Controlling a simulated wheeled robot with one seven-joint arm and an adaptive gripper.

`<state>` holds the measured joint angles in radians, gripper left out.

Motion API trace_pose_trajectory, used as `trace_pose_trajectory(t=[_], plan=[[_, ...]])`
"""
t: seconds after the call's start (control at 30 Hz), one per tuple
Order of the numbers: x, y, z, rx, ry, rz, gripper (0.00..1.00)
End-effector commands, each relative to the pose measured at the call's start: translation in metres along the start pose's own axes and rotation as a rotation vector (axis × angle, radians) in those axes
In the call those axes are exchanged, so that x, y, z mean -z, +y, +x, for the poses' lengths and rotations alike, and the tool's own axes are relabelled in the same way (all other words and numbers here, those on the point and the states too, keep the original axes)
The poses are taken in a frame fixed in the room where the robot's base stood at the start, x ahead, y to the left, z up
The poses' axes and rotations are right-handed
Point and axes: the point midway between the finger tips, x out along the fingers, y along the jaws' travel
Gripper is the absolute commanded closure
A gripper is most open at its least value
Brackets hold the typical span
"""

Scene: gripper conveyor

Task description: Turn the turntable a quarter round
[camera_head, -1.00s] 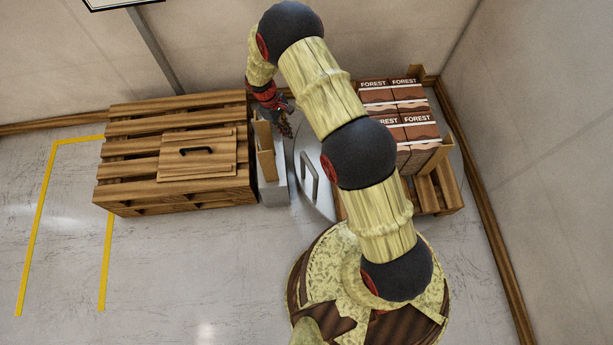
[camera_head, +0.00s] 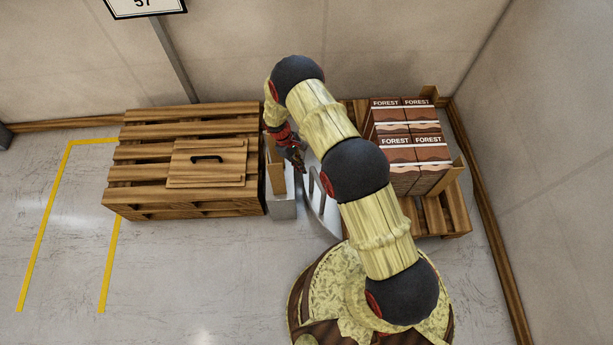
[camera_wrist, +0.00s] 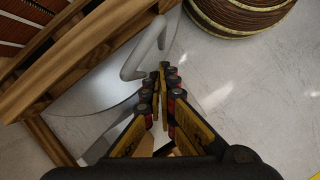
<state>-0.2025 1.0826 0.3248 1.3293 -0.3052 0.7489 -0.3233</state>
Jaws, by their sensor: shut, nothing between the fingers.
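The turntable (camera_head: 332,214) is a flat pale grey disc on the floor, mostly hidden by my arm and by a wooden pallet standing on it. Its grey loop handle (camera_head: 315,190) stands up near the left side, partly covered by my arm. In the wrist view, the disc (camera_wrist: 95,98) shows below the pallet edge, with the handle (camera_wrist: 146,58) just beyond my fingertips. My gripper (camera_head: 300,168) is shut and empty beside the handle; in the wrist view its fingertips (camera_wrist: 164,76) are close to the handle, and I cannot tell whether they touch.
Boxes marked FOREST (camera_head: 412,150) stand on the turntable's pallet (camera_head: 455,215). A grey block with an upright wooden board (camera_head: 276,165) stands left of the turntable, beside another pallet (camera_head: 125,190) bearing a handled wooden panel (camera_head: 205,168). Walls close the back and right; the front-left floor is clear.

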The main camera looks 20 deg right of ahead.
Motion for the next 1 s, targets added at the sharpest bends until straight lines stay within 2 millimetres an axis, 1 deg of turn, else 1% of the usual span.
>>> trace_pose_trajectory(t=[0.03, 0.1, 0.7, 0.8, 0.9, 1.0], plan=[[-0.001, -0.001, 0.012, 0.002, -0.003, 0.0, 1.0], [-0.001, -0.001, 0.025, 0.003, -0.005, 0.0, 1.0], [-0.001, -0.001, 0.144, 0.003, -0.003, 0.001, 1.0], [-0.001, -0.001, 0.16, 0.002, -0.003, 0.0, 1.0], [-0.001, -0.001, 0.173, 0.002, -0.002, 0.0, 1.0], [-0.001, -0.001, 0.181, 0.002, -0.002, 0.001, 1.0]])
